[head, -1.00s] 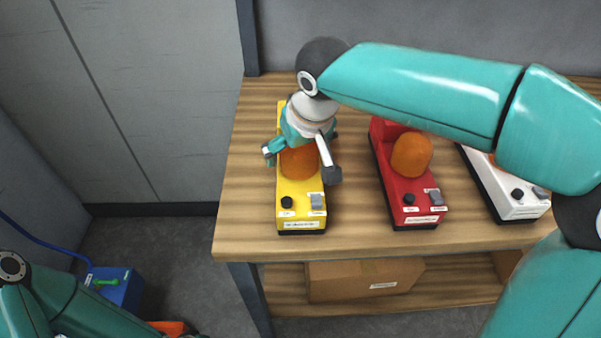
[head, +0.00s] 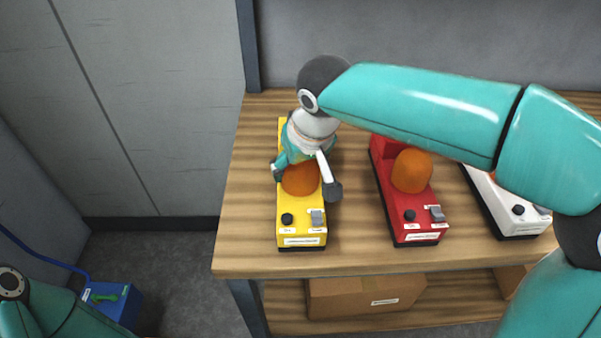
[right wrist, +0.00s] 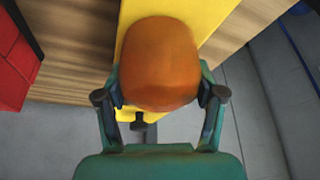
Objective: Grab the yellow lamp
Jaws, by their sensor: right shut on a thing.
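The yellow lamp (head: 301,228) lies on the left part of the wooden table. It has a long yellow body with an orange dome, a black knob and a grey switch at its front. My right gripper (head: 306,180) is over it from above, with its fingers on both sides of the orange dome. In the right wrist view the fingers of my right gripper (right wrist: 160,100) close on the orange dome of the yellow lamp (right wrist: 160,62). The arm hides the back of the lamp. My left arm shows at the lower left, but its gripper is out of view.
A red lamp (head: 409,205) and a white lamp (head: 512,208) stand to the right on the wooden table (head: 250,200). A cardboard box (head: 350,297) lies on the shelf below. A blue box (head: 112,305) is on the floor at left.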

